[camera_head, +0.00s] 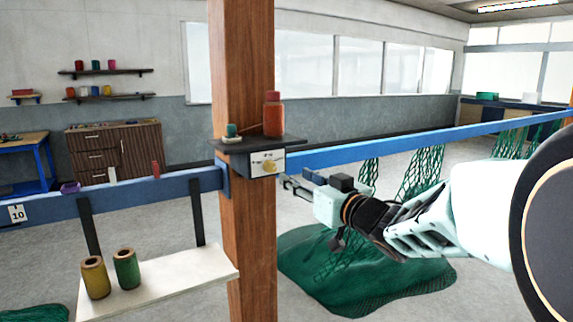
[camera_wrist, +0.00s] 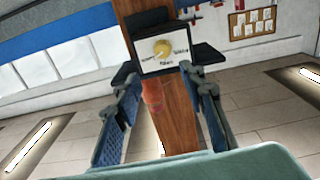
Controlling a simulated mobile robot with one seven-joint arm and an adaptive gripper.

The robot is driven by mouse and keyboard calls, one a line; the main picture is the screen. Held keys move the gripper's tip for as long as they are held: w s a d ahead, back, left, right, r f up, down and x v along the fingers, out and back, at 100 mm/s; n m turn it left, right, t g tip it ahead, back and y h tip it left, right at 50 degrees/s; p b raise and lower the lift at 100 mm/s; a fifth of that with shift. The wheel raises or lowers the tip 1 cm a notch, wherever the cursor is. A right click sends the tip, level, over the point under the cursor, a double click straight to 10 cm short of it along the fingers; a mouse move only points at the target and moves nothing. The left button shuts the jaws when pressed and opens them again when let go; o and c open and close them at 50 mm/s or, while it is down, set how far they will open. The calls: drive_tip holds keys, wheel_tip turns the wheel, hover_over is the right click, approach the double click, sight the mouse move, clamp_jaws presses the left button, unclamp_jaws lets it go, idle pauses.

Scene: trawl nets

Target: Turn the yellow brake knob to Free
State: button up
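The yellow brake knob (camera_head: 269,165) sits on a small white labelled plate (camera_head: 262,157) under a dark shelf on the wooden post. In the wrist view, the knob (camera_wrist: 163,48) is near the top middle, with small labels around it. The labels and the knob's setting are too small to read surely. My gripper (camera_head: 287,185) is just right of and below the knob in the head view, apart from it. In the wrist view, my gripper (camera_wrist: 160,76) has its two fingers spread, with nothing held between them. The knob shows beyond the fingertips.
The wooden post (camera_head: 247,80) carries the dark shelf (camera_head: 258,143) with a red bottle (camera_head: 273,118) just above the plate. A blue rail (camera_head: 400,137) runs both ways from the post. Green netting (camera_head: 365,285) lies below my arm. A pale bench (camera_head: 165,280) holds two spools.

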sight(273, 169)
drive_tip(key=x, duration=0.7)
drive_tip(key=f+x, duration=0.1)
drive_tip(key=x, duration=0.2)
drive_tip(key=shift+w+a+p, duration=0.2)
drive_tip(key=shift+a+p, duration=0.15)
drive_tip(key=shift+a, duration=0.1)
drive_tip(key=shift+r, duration=0.1)
clamp_jaws()
